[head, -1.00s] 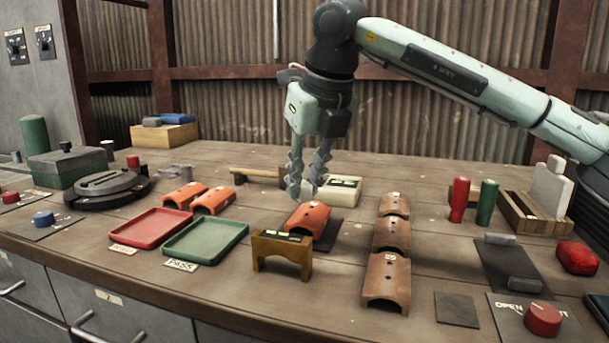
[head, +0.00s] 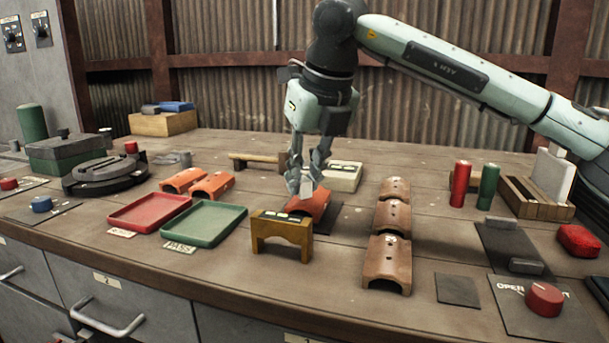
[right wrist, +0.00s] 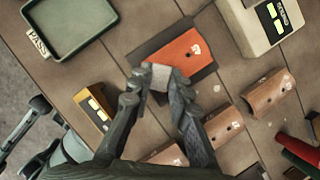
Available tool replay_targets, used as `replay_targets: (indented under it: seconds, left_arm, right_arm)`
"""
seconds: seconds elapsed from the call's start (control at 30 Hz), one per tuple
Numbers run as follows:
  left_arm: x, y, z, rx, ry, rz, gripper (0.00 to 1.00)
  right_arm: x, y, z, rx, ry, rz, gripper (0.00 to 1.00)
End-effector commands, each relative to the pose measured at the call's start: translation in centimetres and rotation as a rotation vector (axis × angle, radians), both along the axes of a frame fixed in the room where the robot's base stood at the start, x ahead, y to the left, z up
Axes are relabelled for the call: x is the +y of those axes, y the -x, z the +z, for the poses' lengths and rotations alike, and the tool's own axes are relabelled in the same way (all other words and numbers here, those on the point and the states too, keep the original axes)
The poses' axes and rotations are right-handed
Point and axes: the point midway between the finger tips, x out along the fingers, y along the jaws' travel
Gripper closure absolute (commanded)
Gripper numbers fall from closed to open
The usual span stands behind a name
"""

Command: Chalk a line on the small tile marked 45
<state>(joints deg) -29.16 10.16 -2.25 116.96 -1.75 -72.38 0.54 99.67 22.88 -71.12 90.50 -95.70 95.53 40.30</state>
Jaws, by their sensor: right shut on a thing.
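My right gripper (head: 306,188) is shut on a small whitish-grey block (right wrist: 160,77), which looks like chalk. The block sits low at the near edge of an orange curved tile (right wrist: 184,55); I cannot tell whether it touches. The tile lies on a dark mat (right wrist: 152,49) and carries a white mark too blurred to read. In the head view this tile (head: 318,202) is partly hidden by the fingers and a yellow arched block. Two more orange tiles (head: 212,186) lie behind the trays. My left gripper is not in view.
The yellow arched block (head: 282,236) stands just in front of the tile. A cream box (head: 343,176) is behind it. Brown curved tiles (head: 387,264) line up to its right. A red tray (head: 149,213) and green tray (head: 205,222) are at left. Red and green cylinders (head: 488,186) stand at right.

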Motion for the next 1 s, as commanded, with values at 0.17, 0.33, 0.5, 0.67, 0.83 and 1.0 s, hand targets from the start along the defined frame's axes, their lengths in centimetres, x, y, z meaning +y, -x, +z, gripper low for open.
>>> replay_targets:
  seconds: [0.17,0.33,0.5,0.67,0.83,1.0]
  left_arm:
    - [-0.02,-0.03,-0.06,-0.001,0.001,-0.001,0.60]
    - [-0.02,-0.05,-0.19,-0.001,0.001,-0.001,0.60]
    - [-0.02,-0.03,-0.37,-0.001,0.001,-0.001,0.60]
    - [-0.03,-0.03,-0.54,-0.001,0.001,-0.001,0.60]
    - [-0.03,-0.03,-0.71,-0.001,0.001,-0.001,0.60]
    - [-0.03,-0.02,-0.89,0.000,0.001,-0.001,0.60]
  right_arm:
    - [0.00,0.00,0.00,0.000,0.000,0.000,1.00]
    - [0.01,0.00,-0.16,0.000,0.000,0.000,1.00]
    - [0.01,0.00,-0.38,0.000,0.000,0.000,1.00]
    - [0.01,0.00,-0.56,0.000,0.000,0.000,1.00]
    - [0.01,0.00,-0.77,0.000,0.000,0.000,1.00]
    - [0.00,0.00,-0.97,0.000,0.000,0.000,1.00]
